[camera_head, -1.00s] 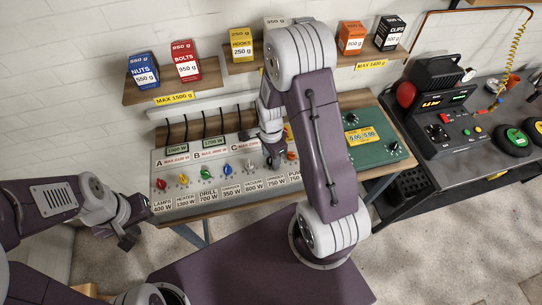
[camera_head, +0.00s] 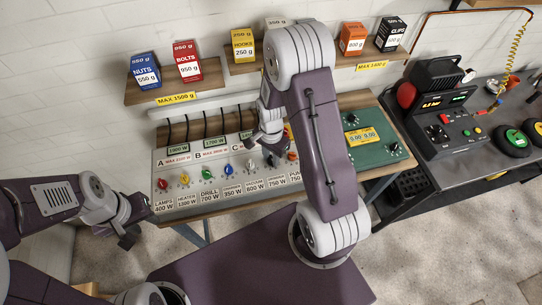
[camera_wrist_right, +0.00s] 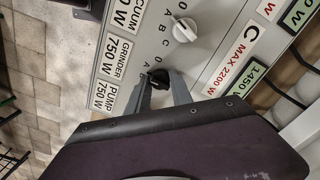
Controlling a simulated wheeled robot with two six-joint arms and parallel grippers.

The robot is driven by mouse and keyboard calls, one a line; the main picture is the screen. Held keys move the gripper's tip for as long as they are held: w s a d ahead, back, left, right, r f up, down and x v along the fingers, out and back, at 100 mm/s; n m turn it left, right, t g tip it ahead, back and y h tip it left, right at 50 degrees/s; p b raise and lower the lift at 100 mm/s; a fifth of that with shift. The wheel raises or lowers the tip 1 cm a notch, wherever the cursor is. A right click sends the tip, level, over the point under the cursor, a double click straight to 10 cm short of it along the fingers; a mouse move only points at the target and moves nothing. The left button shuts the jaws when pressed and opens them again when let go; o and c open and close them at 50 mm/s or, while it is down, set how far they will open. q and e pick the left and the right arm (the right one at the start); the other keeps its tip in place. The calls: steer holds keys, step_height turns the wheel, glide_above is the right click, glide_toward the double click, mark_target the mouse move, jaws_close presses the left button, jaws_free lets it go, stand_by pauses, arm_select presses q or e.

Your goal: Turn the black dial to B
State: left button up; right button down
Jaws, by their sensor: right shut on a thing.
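The panel (camera_head: 225,203) has a row of colored dials with paper labels below them. The black dial (camera_wrist_right: 158,78) sits between the fingertips of my right gripper (camera_wrist_right: 161,77) in the right wrist view. The gripper is shut on it, and the fingers hide its sides. I cannot tell which letter its pointer faces. In the head view my right gripper (camera_head: 269,145) comes down over the panel and partly hides this area. The white dial (camera_wrist_right: 184,30) is beside it, with letters around it. My left gripper (camera_head: 128,222) hangs left of the panel, away from the dials; its opening is unclear.
Green displays are along the panel's back, one reading 1450 W (camera_wrist_right: 258,82) beside section C. A green box (camera_head: 368,150) stands right of my right arm. Shelves with small boxes (camera_head: 188,62) hang above. A dark bench (camera_head: 450,165) with a machine is at the right.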

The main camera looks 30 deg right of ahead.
mark_target(271, 157)
steer(key=shift+w+n, duration=0.1)
steer(key=shift+n, duration=1.7)
steer(key=shift+r, duration=0.1)
steer(key=c, duration=1.1)
jaws_free()
steer(key=shift+d, duration=0.1)
steer(key=shift+c, duration=0.2)
step_height(271, 157, up, 9)
steer(key=shift+f, duration=0.1)
